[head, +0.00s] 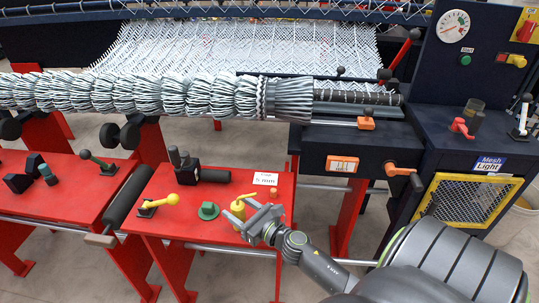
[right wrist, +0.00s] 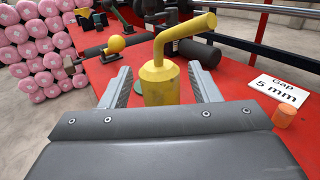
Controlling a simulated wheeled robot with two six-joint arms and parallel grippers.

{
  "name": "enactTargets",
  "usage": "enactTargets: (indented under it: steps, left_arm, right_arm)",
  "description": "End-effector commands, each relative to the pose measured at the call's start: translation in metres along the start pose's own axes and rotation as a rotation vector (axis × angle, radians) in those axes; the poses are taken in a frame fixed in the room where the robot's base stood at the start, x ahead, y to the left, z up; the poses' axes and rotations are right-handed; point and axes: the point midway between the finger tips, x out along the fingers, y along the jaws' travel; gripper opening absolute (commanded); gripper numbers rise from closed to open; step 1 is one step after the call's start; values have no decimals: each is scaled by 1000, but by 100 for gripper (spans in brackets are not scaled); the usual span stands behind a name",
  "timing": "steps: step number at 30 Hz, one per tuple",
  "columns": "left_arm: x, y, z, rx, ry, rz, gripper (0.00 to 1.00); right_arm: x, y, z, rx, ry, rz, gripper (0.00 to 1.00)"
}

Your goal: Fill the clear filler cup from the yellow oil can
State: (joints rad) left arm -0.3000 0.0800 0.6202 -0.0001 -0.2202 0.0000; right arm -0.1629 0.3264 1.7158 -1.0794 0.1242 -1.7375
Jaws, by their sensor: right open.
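The yellow oil can (head: 238,208) stands upright on the red table, its bent spout pointing right in the right wrist view (right wrist: 160,88). My right gripper (head: 240,216) is open, with one finger on each side of the can's body. In the right wrist view (right wrist: 160,72) a gap shows between each finger and the can. The can's lower front is hidden by my gripper housing. The clear filler cup (head: 475,116) looks like a smoky see-through cylinder on top of the dark machine housing at the right, beside a red lever. My left gripper is not in view.
Near the can are a green knob (head: 208,210), a yellow-ball lever (head: 160,203), a "Gap 5 mm" card (head: 265,179) and a small orange cylinder (right wrist: 284,117). An orange-handled crank (head: 402,170) juts from the machine between the table and the cup.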

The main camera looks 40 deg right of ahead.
Motion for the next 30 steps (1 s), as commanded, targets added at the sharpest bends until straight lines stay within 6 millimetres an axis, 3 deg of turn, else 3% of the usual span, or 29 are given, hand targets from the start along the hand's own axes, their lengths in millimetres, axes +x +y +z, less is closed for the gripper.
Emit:
enactTargets:
  steps: [11,14,20,30]
  left_arm:
    - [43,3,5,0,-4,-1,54]
    - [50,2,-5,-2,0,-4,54]
    - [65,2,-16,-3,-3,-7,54]
    - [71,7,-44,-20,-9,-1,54]
  right_arm:
    - [-76,-6,-9,-4,2,2,56]
    - [-93,-5,-9,-3,3,3,56]
    - [-116,-5,-8,-3,1,4,56]
    - [-140,-5,-7,-2,1,4,56]
